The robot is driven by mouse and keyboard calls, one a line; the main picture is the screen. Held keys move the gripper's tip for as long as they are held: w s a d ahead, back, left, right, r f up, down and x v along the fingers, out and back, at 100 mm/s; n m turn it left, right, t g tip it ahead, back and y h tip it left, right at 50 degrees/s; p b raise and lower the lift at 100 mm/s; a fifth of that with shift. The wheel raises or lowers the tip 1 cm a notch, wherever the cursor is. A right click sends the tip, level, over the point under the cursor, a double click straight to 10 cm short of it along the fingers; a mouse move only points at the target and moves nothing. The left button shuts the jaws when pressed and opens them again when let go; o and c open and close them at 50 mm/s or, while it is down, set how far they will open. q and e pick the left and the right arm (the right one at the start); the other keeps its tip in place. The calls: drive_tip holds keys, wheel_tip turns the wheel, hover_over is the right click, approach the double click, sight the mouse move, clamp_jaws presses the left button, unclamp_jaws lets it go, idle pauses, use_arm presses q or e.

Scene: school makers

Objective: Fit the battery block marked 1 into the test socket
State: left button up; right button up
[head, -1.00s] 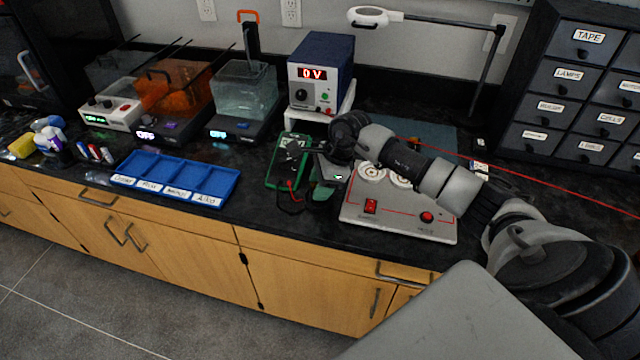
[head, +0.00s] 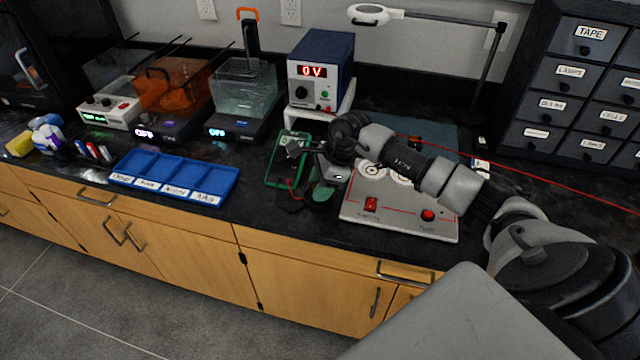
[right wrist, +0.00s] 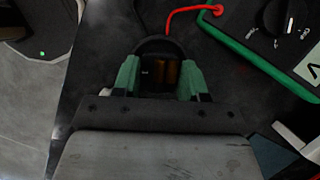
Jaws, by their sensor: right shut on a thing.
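My right gripper (head: 318,193) is low over the front of the bench, between the green multimeter and the grey test panel (head: 400,228). In the right wrist view its green-padded fingers (right wrist: 158,75) are shut on a dark block (right wrist: 163,84) with copper-coloured strips. This looks like a battery block; no number can be read on it. The panel has round dials (head: 371,172), a red switch (head: 371,204) and a red button (head: 428,215). My right arm covers part of the panel, and I cannot make out the socket. My left gripper is out of view.
The green-framed multimeter (head: 272,172) with a red lead lies close beside the gripper. A blue sorting tray (head: 228,182) is to the left. The power supply (head: 322,70) reading 0 V stands behind on a white stand. The bench's front edge is close to the gripper.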

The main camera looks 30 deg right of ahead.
drive_tip(key=shift+f, duration=0.2)
drive_tip(key=o, duration=0.7)
drive_tip(key=shift+c, duration=0.2)
drive_tip(key=shift+p+v, duration=1.3)
drive_tip(key=shift+v, duration=1.4)
drive_tip(key=p+v, duration=0.2)
drive_tip(key=v, duration=0.3)
drive_tip(key=shift+s+d+r, duration=0.1)
drive_tip(key=shift+d+r, duration=0.05)
drive_tip(key=shift+r, duration=0.15)
